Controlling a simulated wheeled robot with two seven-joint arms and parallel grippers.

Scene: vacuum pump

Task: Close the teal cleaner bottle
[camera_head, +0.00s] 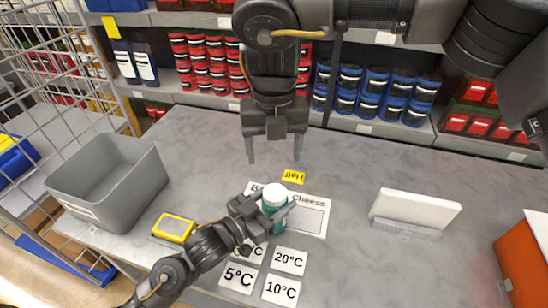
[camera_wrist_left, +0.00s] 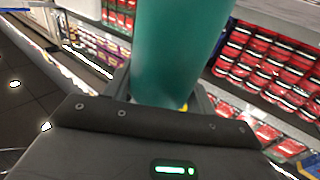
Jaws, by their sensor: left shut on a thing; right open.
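The teal cleaner bottle (camera_head: 274,211) stands upright on the grey table in the head view, with a white top (camera_head: 274,194) at its upper end. My left gripper (camera_head: 268,217) is shut on the bottle's side. The teal body (camera_wrist_left: 178,50) fills the upper middle of the left wrist view, between the fingers; the top is out of that view. My right gripper (camera_head: 278,150) is open and empty, pointing down above the table, behind and higher than the bottle. Whether the white top is fully seated cannot be told.
A grey bin (camera_head: 108,180) stands at the left, with a yellow device (camera_head: 174,228) near it. Temperature cards (camera_head: 290,261) and a Cheese sheet (camera_head: 314,217) lie around the bottle. A white holder (camera_head: 414,209) stands right. Stocked shelves (camera_head: 390,75) line the back.

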